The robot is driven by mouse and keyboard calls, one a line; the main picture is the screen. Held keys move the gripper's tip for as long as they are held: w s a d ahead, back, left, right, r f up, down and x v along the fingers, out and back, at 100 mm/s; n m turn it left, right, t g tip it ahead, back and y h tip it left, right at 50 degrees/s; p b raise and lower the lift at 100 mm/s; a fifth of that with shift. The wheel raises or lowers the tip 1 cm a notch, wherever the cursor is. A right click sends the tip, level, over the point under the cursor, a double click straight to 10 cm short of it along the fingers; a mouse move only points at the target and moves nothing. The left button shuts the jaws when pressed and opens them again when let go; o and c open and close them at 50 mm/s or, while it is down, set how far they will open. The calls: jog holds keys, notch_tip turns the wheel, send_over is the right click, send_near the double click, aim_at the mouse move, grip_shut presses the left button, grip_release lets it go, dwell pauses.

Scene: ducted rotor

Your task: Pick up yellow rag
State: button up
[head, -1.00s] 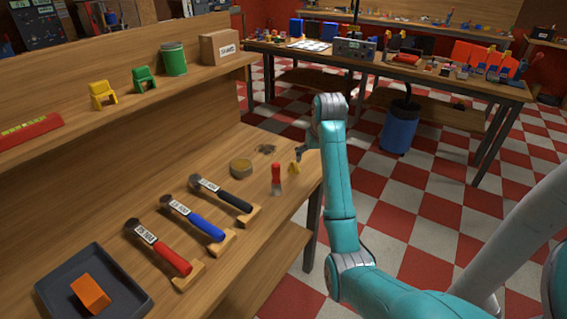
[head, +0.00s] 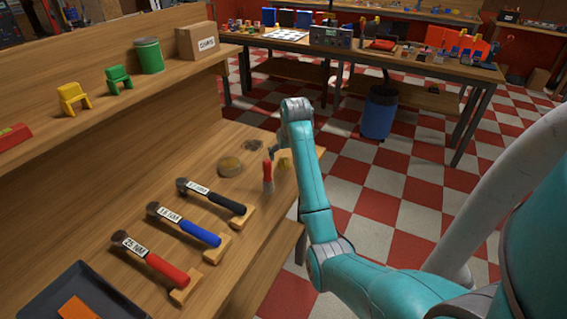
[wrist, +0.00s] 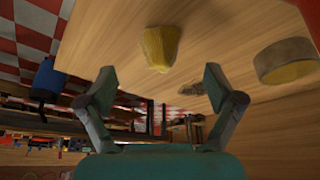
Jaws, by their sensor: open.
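The yellow rag (head: 284,162) is a small crumpled piece on the wooden workbench, near its right edge; my gripper partly covers it in the head view. In the wrist view the yellow rag (wrist: 161,47) lies on the wood, just beyond the gap between my fingertips. My gripper (wrist: 160,75) is open and empty, its two fingers spread on either side of the rag's line. In the head view my gripper (head: 275,151) is small, just above and beside the rag. I cannot tell whether it touches the rag.
A red-handled tool (head: 268,176) stands close to the left of the rag. A round tan object (head: 230,166) and a dark patch (head: 252,145) lie nearby. Labelled hammers, including a blue-handled one (head: 190,228), line the bench front. A shelf (head: 150,90) overhangs at the left.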

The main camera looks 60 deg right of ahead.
aim_at(284, 157)
jog(key=x, duration=0.4)
jog(key=shift+w+d+f, duration=0.1)
jog(key=shift+w, duration=0.1)
jog(key=c, duration=1.2)
